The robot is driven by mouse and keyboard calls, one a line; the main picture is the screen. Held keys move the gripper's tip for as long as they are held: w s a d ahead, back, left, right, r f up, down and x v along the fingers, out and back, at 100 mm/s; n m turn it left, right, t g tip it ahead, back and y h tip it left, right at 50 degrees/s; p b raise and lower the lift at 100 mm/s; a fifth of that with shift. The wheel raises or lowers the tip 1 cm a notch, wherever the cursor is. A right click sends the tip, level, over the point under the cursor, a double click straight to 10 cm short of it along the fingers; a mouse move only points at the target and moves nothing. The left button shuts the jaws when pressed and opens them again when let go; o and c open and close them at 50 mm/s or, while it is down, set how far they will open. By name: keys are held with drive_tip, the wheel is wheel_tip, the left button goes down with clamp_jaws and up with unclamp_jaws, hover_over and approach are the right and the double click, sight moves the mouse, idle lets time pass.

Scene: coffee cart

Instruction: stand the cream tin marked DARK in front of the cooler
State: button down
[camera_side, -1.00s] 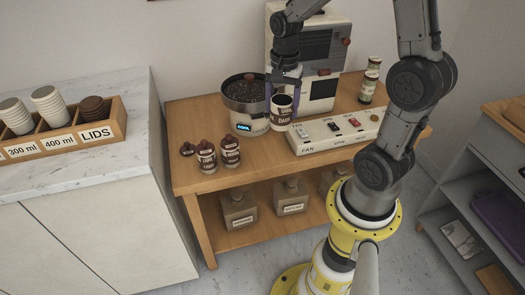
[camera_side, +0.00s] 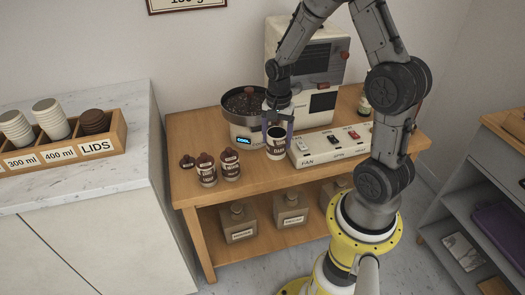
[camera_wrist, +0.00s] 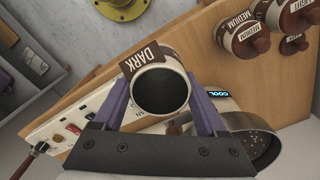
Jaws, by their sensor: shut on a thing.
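The cream tin marked DARK (camera_side: 277,148) is upright, its brown label facing the side camera. My gripper (camera_side: 277,138) is shut on it, a purple finger on each side. In the wrist view, the tin (camera_wrist: 148,56) is between the fingers (camera_wrist: 158,92), its dark open mouth towards the camera. The cooler (camera_side: 243,132), with its lit COOL display and round pan, is just left of and behind the tin. The cooler's pan (camera_wrist: 262,150) also shows in the wrist view. The tin is at or just above the tabletop; I cannot tell whether its base touches.
A switch panel (camera_side: 330,143) marked FAN lies close to the tin's right. Two lidded tins (camera_side: 206,172) stand at the table's left, beside a loose brown lid (camera_side: 187,162). Bare wood (camera_side: 255,182) lies in front of the tin. A pale machine (camera_side: 310,65) stands behind.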

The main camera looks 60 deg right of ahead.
drive_tip(key=w+d+f, duration=0.1)
drive_tip(key=w+f, duration=0.1)
drive_tip(key=w+d+f, duration=0.1)
drive_tip(key=w+f, duration=0.1)
drive_tip(key=w+d+f, duration=0.1)
drive_tip(key=w+f, duration=0.1)
drive_tip(key=shift+w+d+f, duration=0.15)
drive_tip(key=shift+w+f, duration=0.1)
drive_tip(key=shift+f, duration=1.75)
drive_tip(key=shift+f, duration=0.1)
unclamp_jaws()
drive_tip(key=shift+f, duration=0.1)
